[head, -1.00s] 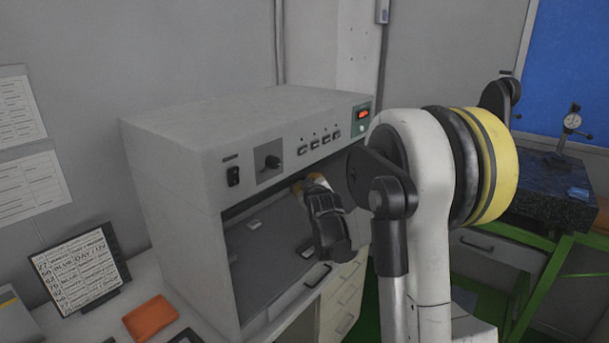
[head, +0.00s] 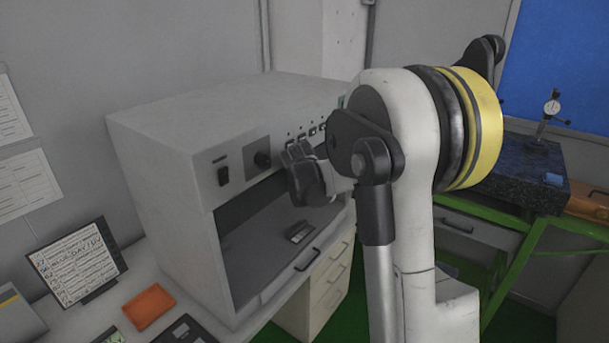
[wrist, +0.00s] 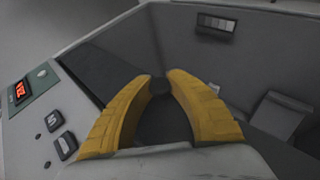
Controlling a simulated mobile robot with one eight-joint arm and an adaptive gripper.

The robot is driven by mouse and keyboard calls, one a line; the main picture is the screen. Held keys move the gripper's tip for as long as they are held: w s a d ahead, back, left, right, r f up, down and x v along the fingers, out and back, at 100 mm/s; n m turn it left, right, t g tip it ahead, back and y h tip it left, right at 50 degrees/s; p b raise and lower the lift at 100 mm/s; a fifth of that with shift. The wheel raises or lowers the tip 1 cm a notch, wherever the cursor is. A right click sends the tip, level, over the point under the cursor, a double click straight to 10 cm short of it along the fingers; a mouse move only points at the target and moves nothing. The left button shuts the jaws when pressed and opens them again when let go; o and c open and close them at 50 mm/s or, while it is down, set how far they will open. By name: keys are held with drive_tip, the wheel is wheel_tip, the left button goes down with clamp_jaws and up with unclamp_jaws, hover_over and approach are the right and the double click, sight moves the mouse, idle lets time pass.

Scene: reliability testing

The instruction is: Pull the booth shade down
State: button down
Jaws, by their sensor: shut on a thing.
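The booth (head: 170,180) is a pale grey box with an open front, standing on the bench in the head view. A dark band, seemingly the shade (head: 255,198), spans the top of its opening. It also shows in the wrist view as a dark strip (wrist: 105,72) beside the control panel. My gripper (wrist: 160,86) has yellow fingers closed on a small dark piece, seemingly the shade's pull (wrist: 160,88). In the head view my black wrist is in front of the booth's lower panel edge and hides the fingertips.
A small dark object (head: 299,232) lies on the booth floor. An orange block (head: 148,306) and a framed chart (head: 77,263) are on the bench at left. A drawer cabinet (head: 330,290) stands below. At right is a green-framed table (head: 520,250) with a dark granite slab (head: 520,175).

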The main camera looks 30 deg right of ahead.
drive_tip(key=shift+s+f+g, duration=0.1)
drive_tip(key=shift+s+g, duration=0.05)
drive_tip(key=shift+g, duration=0.15)
drive_tip(key=c, duration=1.2)
unclamp_jaws()
drive_tip(key=shift+s, duration=0.1)
drive_tip(key=v, duration=1.2)
drive_tip(key=s+a+f+m+y+b, duration=0.2)
drive_tip(key=s+a+f, duration=0.2)
drive_tip(key=s+a, duration=0.3)
drive_tip(key=s+a+f+m+y+b, duration=0.2)
drive_tip(key=s+a+f, duration=0.2)
drive_tip(key=s+a, duration=0.4)
drive_tip(key=s+a+f+m+y+b, duration=0.1)
drive_tip(key=s+a+f, duration=0.3)
drive_tip(key=s+a, duration=0.4)
drive_tip(key=shift+s+a+m+y+b, duration=0.15)
drive_tip(key=shift+s+m+y+b, duration=0.25)
drive_tip(key=shift+s+y+b, duration=0.5)
